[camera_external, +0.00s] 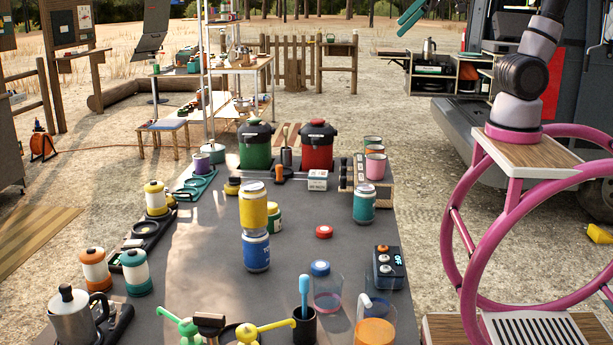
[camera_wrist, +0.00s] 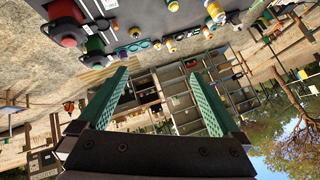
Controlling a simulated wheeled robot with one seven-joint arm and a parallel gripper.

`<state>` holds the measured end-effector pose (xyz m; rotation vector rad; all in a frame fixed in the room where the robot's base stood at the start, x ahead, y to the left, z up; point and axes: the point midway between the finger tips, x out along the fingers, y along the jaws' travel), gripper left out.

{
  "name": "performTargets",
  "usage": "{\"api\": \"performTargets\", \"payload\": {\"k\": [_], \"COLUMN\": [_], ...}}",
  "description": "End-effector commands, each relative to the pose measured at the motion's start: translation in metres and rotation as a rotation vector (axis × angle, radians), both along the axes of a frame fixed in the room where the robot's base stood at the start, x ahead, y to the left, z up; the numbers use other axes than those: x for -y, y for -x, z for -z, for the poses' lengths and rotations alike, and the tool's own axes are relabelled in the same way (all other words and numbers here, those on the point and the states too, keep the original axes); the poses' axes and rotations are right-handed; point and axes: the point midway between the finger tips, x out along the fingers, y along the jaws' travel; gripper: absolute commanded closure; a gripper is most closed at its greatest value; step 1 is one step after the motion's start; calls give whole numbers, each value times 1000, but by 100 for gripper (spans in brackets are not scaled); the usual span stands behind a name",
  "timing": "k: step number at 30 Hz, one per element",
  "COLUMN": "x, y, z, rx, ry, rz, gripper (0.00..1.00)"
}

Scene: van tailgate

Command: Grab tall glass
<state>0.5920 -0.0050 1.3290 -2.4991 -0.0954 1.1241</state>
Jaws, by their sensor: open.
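Two clear glasses stand near the front edge of the dark table in the external view. One glass (camera_external: 327,291) holds a little pink liquid; the other glass (camera_external: 375,322) holds orange liquid and is cut by the frame's lower edge. I cannot tell which is the tall glass. My gripper's teal fingers (camera_external: 411,14) show at the top edge, high and well away from both glasses. In the wrist view my gripper (camera_wrist: 158,73) is open with nothing between its fingers. That view is upside down, and I cannot make out the glasses in it.
A black cup (camera_external: 304,325) with a blue-handled tool stands beside the glasses. A dark box with knobs (camera_external: 388,268) is behind them. Stacked yellow and blue jars (camera_external: 255,230) stand mid-table. Green (camera_external: 256,146) and red (camera_external: 317,146) pots are at the back. The table's left-centre is clear.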

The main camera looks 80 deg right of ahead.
Motion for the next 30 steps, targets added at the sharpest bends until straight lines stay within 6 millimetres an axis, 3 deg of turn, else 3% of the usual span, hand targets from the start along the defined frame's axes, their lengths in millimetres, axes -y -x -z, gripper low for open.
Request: {"api": "performTargets", "payload": {"k": [1,6,12,15,19,23,26,30], "x": [-17,-76,-156,-198,-252,-304,-341,-387], "y": [-23,-91,-150,-168,-179,-176,-163,-130], "z": [8,29,72,100,142,189,229,289], "rx": [18,126,253,317,402,491,561,661], "ry": [0,-10,-21,-22,-20,-10,0,21], "rz": [-22,-65,-105,-128,-157,-197,-233,-301], "gripper": [0,0,0,0,0,0,0,0]}}
